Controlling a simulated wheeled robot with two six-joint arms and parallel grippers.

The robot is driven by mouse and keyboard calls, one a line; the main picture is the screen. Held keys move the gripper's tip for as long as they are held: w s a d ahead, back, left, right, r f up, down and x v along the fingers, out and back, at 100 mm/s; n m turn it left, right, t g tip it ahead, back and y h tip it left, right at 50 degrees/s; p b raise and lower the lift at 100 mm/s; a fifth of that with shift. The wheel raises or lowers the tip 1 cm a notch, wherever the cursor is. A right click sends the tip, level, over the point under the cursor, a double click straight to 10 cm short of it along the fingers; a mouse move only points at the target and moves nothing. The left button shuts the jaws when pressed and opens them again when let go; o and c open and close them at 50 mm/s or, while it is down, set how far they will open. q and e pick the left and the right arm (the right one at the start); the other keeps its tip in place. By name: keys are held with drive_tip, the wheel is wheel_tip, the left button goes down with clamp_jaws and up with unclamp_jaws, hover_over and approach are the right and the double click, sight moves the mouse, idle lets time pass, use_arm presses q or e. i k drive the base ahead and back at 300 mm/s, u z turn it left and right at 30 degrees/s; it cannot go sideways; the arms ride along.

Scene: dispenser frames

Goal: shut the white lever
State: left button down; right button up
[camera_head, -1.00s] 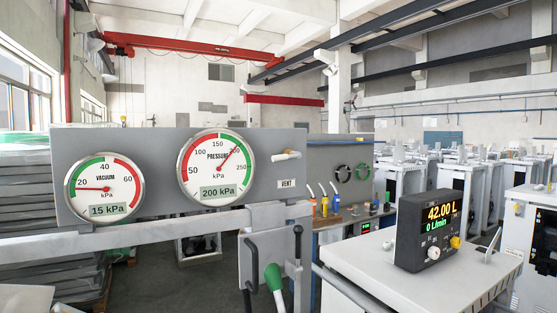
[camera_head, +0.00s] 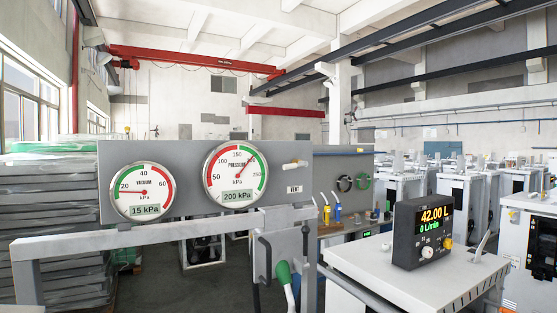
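A short white lever (camera_head: 294,165) sticks out sideways from the right part of the grey gauge panel (camera_head: 190,150), just above a small VENT label (camera_head: 294,188). It lies close to level. Whether its valve is open or shut cannot be told. A second pale lever (camera_head: 485,243) stands tilted on the white cabinet at right, beside the black flow meter (camera_head: 422,232). Neither of my grippers is in view.
The panel carries a vacuum gauge (camera_head: 143,191) at 15 kPa and a pressure gauge (camera_head: 236,174) at 200 kPa. A pale horizontal rail (camera_head: 150,235) runs in front. The white cabinet (camera_head: 400,280) stands at right, with stacked grey slabs (camera_head: 50,210) at left.

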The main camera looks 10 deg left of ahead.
sight(303, 164)
drive_tip(key=z, duration=0.05)
drive_tip(key=k, duration=1)
drive_tip(key=z, duration=0.6)
drive_tip(key=i, duration=1.65)
drive_tip(key=u, duration=1)
drive_tip(key=i, duration=0.35)
drive_tip(key=u, duration=0.45)
